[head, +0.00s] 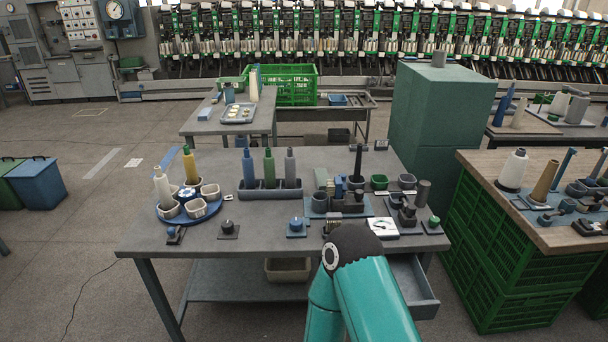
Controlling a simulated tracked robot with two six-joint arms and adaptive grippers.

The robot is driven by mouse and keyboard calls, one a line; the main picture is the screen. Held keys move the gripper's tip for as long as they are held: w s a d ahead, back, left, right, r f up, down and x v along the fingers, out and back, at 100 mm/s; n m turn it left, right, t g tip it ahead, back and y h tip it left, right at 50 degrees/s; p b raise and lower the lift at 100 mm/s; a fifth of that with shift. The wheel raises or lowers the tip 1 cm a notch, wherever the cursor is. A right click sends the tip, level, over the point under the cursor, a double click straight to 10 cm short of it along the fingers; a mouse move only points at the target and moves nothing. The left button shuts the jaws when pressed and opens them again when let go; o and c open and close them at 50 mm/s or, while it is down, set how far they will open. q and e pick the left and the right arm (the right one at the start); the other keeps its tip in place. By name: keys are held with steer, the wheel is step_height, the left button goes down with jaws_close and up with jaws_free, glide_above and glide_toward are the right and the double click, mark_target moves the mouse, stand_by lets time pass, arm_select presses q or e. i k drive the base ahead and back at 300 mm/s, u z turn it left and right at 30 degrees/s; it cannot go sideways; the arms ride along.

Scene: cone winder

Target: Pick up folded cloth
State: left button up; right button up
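No cloth can be told for sure in the head view. A small pale blue flat block (205,114) lies on the left of the back table and may be a folded cloth, but it is too small to tell. A teal link of my own arm with a dark round joint rises from the bottom, right of the middle, in front of the grey table's (240,222) front edge. Neither of my grippers shows. The arm hides part of the table's front and the space below.
The grey table carries a blue round tray (188,214) with cups, a rack (270,190) of bottles and small tools. An open drawer (412,290) juts out at its right front. A green cabinet (440,120) and wooden-topped table (540,185) stand right. Floor at left is mostly clear.

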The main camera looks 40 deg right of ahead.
mark_target(321, 174)
steer(key=z, duration=0.15)
steer(key=i, duration=0.65)
steer(key=z, duration=0.55)
